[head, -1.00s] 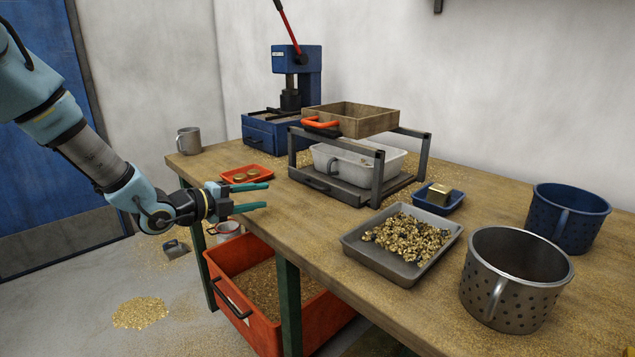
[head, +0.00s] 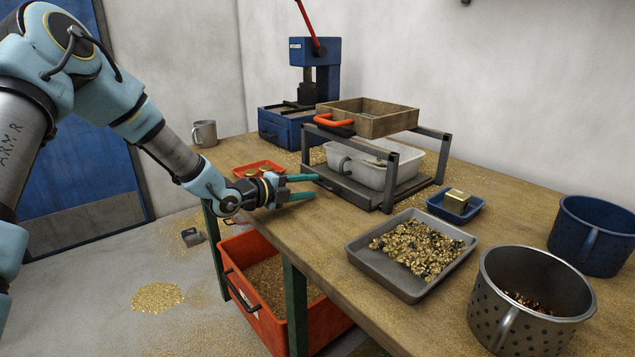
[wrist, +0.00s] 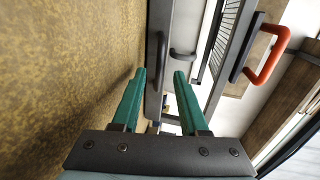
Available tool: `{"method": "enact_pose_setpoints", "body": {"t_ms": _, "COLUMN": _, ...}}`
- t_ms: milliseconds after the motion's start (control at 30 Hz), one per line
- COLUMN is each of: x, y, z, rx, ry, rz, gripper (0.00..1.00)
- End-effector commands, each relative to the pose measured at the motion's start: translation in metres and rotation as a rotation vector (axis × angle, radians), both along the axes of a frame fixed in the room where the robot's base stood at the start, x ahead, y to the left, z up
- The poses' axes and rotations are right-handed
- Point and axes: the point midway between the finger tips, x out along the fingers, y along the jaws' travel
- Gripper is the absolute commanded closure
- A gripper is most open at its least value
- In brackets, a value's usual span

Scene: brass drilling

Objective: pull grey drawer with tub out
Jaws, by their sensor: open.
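The grey drawer (head: 365,198) sits low under a dark metal frame on the bench, with a white tub (head: 376,172) on it. It appears pushed in. In the wrist view, the drawer's dark bar handle (wrist: 160,48) lies just beyond and roughly between my fingertips. A second dark handle (wrist: 182,53), apparently the tub's, shows to its right. My gripper (head: 316,186) is open and empty, its teal fingers (wrist: 160,72) pointing at the drawer front from the left. Whether a fingertip touches the handle I cannot tell.
A wooden sieve box (head: 368,118) with an orange handle (head: 333,120) rests above the frame. A red dish (head: 257,169) lies behind my gripper. A grey tray of brass chips (head: 392,284) stands in front, right of the drawer. A blue press (head: 290,128) stands behind.

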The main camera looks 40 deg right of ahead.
Motion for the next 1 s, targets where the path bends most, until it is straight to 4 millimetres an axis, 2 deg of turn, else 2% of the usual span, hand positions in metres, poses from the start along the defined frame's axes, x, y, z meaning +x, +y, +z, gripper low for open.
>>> {"method": "enact_pose_setpoints", "body": {"t_ms": 100, "x": -0.002, "y": -0.017, "z": -0.003, "rx": 0.001, "ry": 0.001, "rz": -0.001, "gripper": 0.57}}
{"method": "enact_pose_setpoints", "body": {"t_ms": 233, "x": -0.001, "y": -0.028, "z": -0.006, "rx": 0.001, "ry": 0.000, "rz": 0.001, "gripper": 0.57}}
{"method": "enact_pose_setpoints", "body": {"t_ms": 600, "x": -0.002, "y": -0.033, "z": -0.008, "rx": 0.001, "ry": 0.000, "rz": 0.000, "gripper": 0.57}}
{"method": "enact_pose_setpoints", "body": {"t_ms": 1000, "x": -0.002, "y": -0.033, "z": -0.008, "rx": 0.001, "ry": 0.000, "rz": 0.001, "gripper": 1.00}}
